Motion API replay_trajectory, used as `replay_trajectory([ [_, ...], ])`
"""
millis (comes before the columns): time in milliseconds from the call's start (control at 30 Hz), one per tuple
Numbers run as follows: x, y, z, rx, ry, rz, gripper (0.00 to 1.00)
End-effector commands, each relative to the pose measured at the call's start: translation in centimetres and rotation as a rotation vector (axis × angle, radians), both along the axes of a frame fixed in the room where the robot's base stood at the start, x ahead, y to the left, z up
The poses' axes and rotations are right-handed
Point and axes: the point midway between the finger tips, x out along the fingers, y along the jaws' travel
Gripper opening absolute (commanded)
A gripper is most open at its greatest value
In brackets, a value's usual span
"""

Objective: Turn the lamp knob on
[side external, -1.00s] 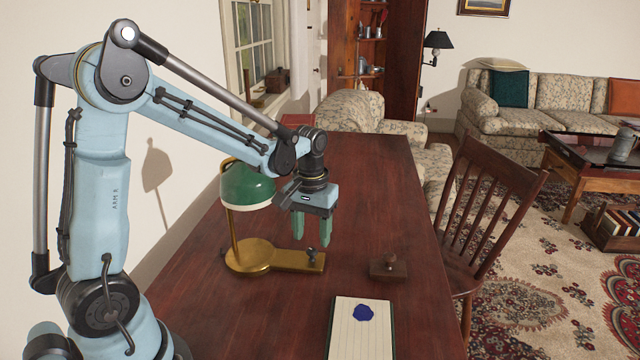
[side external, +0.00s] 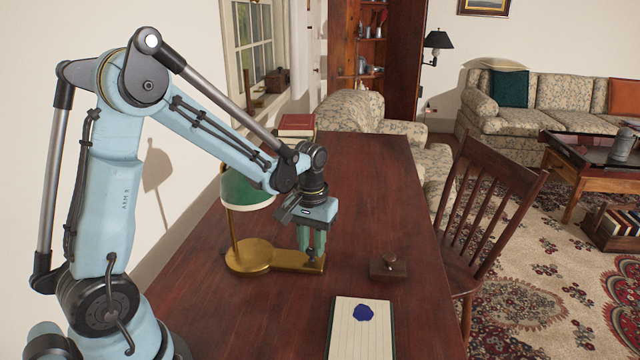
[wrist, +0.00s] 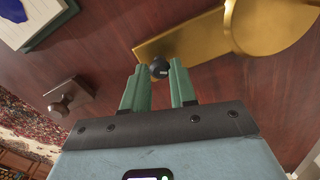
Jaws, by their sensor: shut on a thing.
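The desk lamp has a green shade (side external: 246,188), a brass stem and a flat brass base (side external: 250,256) with an arm reaching right. A small dark knob (wrist: 158,68) stands at the end of that arm. In the side view the knob (side external: 312,256) is partly hidden by a finger. My gripper (side external: 312,252) points down over the arm's end, its green fingers low at the knob. In the wrist view my gripper (wrist: 158,72) has its two fingertips on either side of the knob, closed on it.
A wooden stamp-like block (side external: 388,267) sits on the desk (side external: 380,200) to the right. A notepad with a blue seal (side external: 362,330) lies at the front. Red books (side external: 297,126) are behind the lamp. A wooden chair (side external: 490,210) stands at the desk's right edge.

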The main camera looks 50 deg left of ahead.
Motion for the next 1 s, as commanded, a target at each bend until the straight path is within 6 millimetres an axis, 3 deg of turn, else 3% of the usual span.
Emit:
replay_trajectory([
  [333,0.00,0.01,0.01,0.000,0.000,-0.061,0.00],
  [1000,0.01,0.00,-0.01,0.000,0.000,-0.467,0.00],
])
